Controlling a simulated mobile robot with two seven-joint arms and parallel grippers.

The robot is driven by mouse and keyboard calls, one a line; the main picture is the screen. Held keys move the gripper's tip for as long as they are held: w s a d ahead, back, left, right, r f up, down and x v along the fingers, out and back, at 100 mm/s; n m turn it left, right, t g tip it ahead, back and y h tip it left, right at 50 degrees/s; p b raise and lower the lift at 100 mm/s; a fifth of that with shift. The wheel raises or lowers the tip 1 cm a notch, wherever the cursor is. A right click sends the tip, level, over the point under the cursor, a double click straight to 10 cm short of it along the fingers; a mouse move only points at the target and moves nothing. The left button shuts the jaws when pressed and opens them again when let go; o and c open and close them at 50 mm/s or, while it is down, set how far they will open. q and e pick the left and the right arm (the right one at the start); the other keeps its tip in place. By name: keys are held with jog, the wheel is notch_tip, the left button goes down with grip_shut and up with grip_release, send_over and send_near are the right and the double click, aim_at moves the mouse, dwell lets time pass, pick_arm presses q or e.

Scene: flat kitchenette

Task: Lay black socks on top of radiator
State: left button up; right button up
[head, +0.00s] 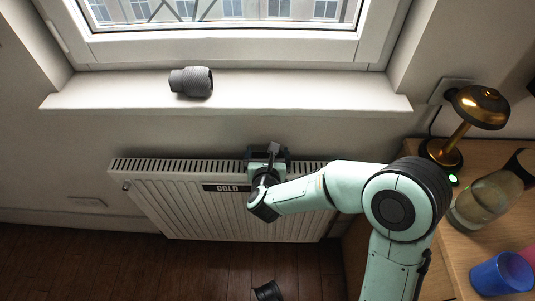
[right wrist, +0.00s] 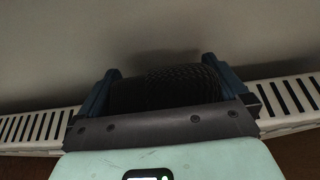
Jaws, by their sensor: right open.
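The black socks, a dark ribbed roll (right wrist: 165,88), lie between the two fingers of my right gripper (head: 267,153) in the right wrist view. The fingers stand open on either side of the roll. The white radiator (head: 160,195) is below the window, and its slotted top (right wrist: 32,126) shows on both sides of the gripper. The roll appears to be at the radiator's top, against the wall side; its contact with the slots is hidden. In the head view my gripper mostly hides the roll. My left gripper is not in view.
A dark grey roll (head: 191,82) lies on the windowsill (head: 300,92). The right-hand wooden table holds a brass lamp (head: 480,106), a glass vessel (head: 482,203) and a blue cup (head: 502,273). The radiator's left top is clear.

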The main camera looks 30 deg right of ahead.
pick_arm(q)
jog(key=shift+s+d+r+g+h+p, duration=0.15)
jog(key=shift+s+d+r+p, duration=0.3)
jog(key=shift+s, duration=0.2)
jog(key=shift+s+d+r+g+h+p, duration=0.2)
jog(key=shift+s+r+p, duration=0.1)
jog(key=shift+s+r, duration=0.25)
pick_arm(e)
jog(key=v, duration=1.2)
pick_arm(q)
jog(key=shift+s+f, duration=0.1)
